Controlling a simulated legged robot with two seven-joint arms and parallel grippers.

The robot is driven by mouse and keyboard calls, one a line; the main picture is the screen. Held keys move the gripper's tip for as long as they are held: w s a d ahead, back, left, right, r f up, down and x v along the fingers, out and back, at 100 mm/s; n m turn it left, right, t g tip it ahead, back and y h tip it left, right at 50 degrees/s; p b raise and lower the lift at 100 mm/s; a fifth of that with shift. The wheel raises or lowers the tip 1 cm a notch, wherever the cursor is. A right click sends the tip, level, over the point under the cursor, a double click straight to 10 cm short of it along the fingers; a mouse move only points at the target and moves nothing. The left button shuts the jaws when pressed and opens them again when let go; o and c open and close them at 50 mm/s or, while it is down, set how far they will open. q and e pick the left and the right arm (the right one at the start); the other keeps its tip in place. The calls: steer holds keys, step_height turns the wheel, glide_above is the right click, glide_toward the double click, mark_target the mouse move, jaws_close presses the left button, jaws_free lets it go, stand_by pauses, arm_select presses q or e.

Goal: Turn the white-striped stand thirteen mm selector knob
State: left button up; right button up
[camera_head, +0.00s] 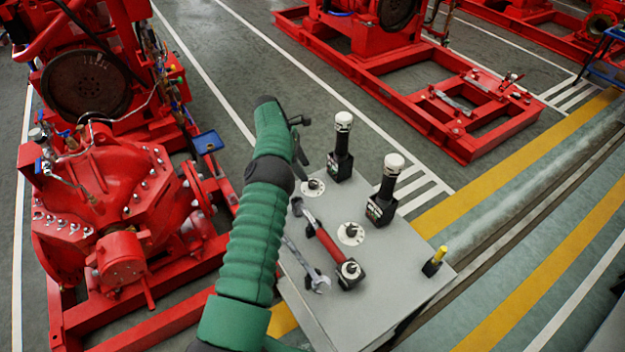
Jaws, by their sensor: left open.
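A grey stand (408,283) with a flat top is at lower centre. Its top carries round white dials with dark knobs: one at the upper left (313,186), one in the middle (350,233) and one at the lower middle (350,269). I cannot read their markings, so I cannot tell which is the thirteen mm selector. My green left arm rises from the bottom along the stand's left side. My left gripper (300,138) is open and appears above the stand's far left corner, near the upper-left knob. The arm hides part of the stand's left edge. My right gripper is out of view.
Two black, white-topped devices (340,150) (384,190) stand upright on the top. A wrench (306,264) and a red-handled tool (328,243) lie beside the knobs. A yellow-tipped item (435,261) is at the right edge. A red pumpset (110,200) fills the left.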

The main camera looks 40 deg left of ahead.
mark_target(312, 182)
arm_select(q)
steer(key=x, duration=0.6)
steer(key=shift+d+f, duration=0.15)
steer(key=shift+f, duration=0.05)
steer(key=shift+c, duration=0.4)
steer(key=shift+r, duration=0.1)
jaws_close()
